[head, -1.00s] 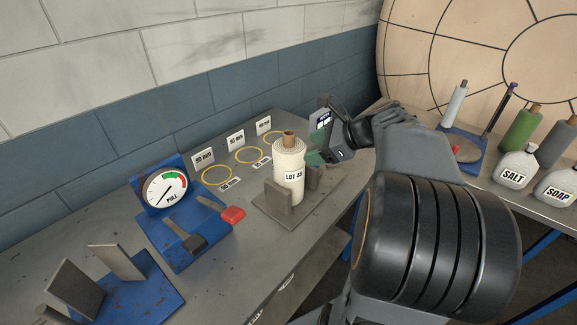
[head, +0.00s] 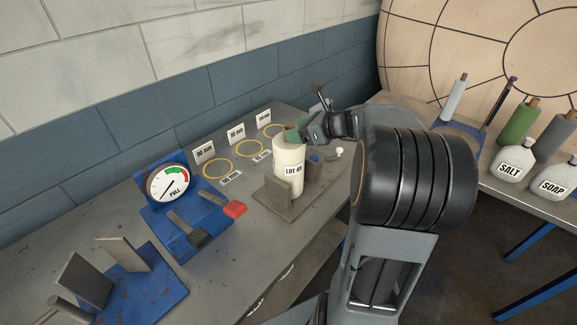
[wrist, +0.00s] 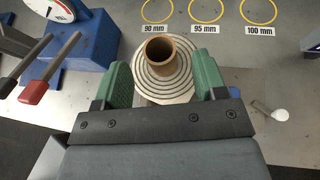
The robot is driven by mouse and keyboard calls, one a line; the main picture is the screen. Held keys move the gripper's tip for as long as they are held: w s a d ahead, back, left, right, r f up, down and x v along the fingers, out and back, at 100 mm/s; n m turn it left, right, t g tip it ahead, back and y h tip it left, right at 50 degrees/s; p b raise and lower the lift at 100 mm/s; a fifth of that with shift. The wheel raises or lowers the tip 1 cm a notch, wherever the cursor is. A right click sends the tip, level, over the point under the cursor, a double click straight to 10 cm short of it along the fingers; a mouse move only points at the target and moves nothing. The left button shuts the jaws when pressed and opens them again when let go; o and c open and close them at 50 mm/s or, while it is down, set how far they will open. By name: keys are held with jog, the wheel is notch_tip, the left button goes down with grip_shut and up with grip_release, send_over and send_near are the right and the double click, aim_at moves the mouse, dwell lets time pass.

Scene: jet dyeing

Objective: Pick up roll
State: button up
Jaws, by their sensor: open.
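The roll (head: 289,163) is cream-white with a "LOT 48" label and a brown core. It stands upright in a grey holder (head: 271,196) on the bench. In the wrist view the top of the roll (wrist: 160,68) shows as rings around the hollow brown core (wrist: 161,54). My gripper (head: 293,135) is at the top of the roll in the head view. In the wrist view its two green fingers (wrist: 164,80) are apart, one on each side of the roll top. I cannot tell whether they touch it.
A blue gauge stand (head: 173,190) with levers, one red-handled (head: 234,208), is left of the roll. Yellow rings (head: 219,169) with size cards lie behind it. A small white object (head: 339,152) lies to its right. Salt and soap bottles (head: 515,160) stand on the right table.

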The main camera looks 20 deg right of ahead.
aim_at(289, 128)
jog(key=shift+x, duration=1.85)
grip_shut()
